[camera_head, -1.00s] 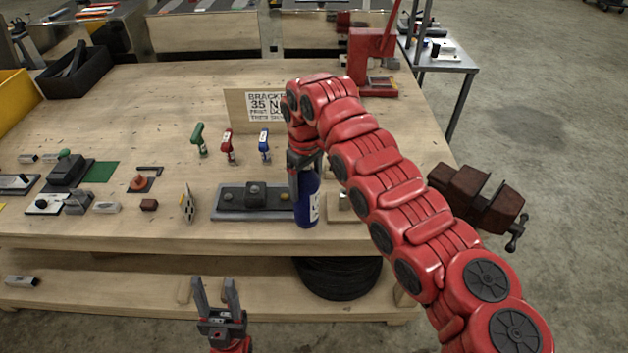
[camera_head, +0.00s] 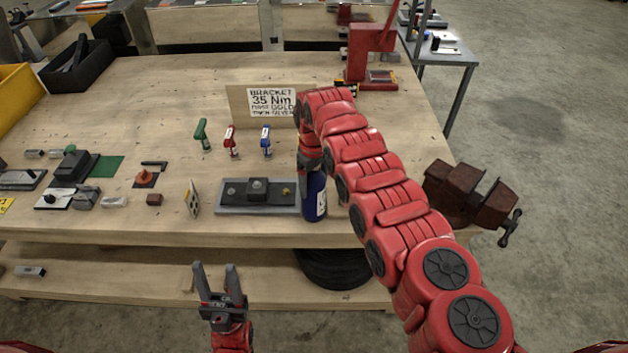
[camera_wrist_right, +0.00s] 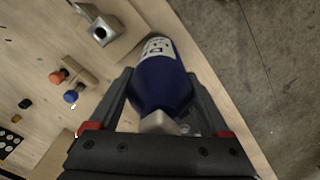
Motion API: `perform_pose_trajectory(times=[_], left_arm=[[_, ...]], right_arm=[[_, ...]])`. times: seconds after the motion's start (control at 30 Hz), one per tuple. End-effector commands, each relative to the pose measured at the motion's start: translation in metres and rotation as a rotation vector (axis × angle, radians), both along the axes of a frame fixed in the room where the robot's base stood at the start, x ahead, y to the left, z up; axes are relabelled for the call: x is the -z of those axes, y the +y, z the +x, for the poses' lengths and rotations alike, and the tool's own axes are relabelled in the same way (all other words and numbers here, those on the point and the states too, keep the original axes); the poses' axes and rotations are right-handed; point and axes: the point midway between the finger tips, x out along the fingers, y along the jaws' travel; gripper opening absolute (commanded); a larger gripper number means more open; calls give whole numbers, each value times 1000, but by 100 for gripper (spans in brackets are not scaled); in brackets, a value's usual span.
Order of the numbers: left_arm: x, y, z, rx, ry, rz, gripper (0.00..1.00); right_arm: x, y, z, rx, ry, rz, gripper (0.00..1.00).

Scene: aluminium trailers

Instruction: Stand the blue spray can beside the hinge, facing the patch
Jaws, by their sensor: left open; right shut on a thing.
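The blue spray can (camera_head: 315,198), with a white label, is upright near the bench's front edge. It also shows in the right wrist view (camera_wrist_right: 162,82). My right gripper (camera_head: 312,166) is shut on its upper part; I cannot tell whether its base touches the bench. Just left of the can is a dark block with bolts on a grey plate (camera_head: 226,209), which may be the hinge. A small upright spotted card (camera_head: 193,199) stands left of that plate; I cannot tell whether it is the patch. My left gripper (camera_head: 216,268) is open and empty in front of the bench.
Green (camera_head: 201,136), red (camera_head: 231,142) and blue (camera_head: 266,141) handled items stand behind the plate. A sign (camera_head: 272,104) stands farther back. A rusty vise (camera_head: 466,194) is at the right edge. The bench's (camera_head: 150,100) back left middle is clear.

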Motion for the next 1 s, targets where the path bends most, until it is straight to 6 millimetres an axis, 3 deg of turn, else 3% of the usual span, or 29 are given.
perform_pose_trajectory(times=[0.13,0.17,0.23,0.57,0.63,0.83,1.0], left_arm=[[5,0,0,0,0,0,50],[4,0,0,0,0,0,50],[4,0,0,0,0,0,50],[-2,0,0,0,0,0,50],[5,0,0,0,0,0,50],[29,0,0,0,0,0,50],[32,0,0,0,0,0,50]], right_arm=[[5,0,0,0,-1,1,0],[3,0,0,0,-1,1,85],[3,0,0,1,0,0,97],[-2,0,0,1,1,0,100],[-5,0,1,1,-1,1,100],[-44,1,1,1,-4,1,100],[-79,3,0,-2,-4,4,100]])
